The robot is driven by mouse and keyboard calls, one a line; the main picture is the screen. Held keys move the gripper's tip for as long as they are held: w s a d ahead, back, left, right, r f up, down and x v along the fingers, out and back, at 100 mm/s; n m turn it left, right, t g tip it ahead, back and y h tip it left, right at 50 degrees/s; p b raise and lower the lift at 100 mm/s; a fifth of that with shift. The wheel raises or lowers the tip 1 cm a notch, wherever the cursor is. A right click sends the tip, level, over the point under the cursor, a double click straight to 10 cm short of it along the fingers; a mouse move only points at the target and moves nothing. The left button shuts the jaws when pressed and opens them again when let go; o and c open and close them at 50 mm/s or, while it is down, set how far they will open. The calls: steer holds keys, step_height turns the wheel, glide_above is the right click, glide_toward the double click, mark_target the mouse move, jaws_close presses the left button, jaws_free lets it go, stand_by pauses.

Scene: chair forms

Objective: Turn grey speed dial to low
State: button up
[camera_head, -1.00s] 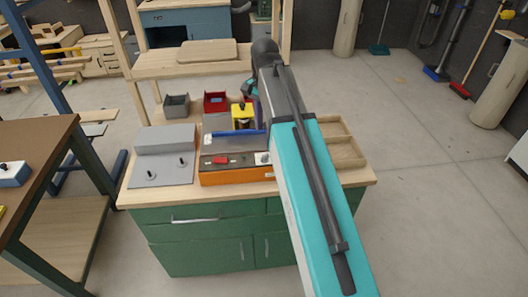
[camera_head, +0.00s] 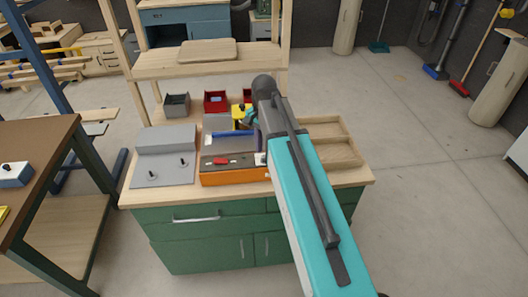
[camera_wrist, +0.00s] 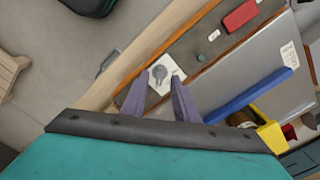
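The grey speed dial (camera_wrist: 159,72) sits on a white plate (camera_wrist: 168,79) near the edge of the machine's dark panel in the wrist view. My gripper (camera_wrist: 161,77) is open, with one purple finger on each side of the dial in this view. I cannot tell whether the fingertips reach down to it or are still above it. In the head view the machine (camera_head: 236,176) has an orange side and stands on the green bench. There, only part of the white plate (camera_head: 260,159) shows beside my arm, which hides most of my gripper.
A red switch (camera_wrist: 241,15) and a small green button (camera_wrist: 201,58) share the panel. A blue bar (camera_wrist: 250,95) and a yellow part (camera_wrist: 271,134) lie close to the gripper's right. A grey box with two small levers (camera_head: 163,168) stands left of the machine.

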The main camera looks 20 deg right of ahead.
mark_target(264, 158)
steer(key=shift+f, duration=1.2)
jaws_close()
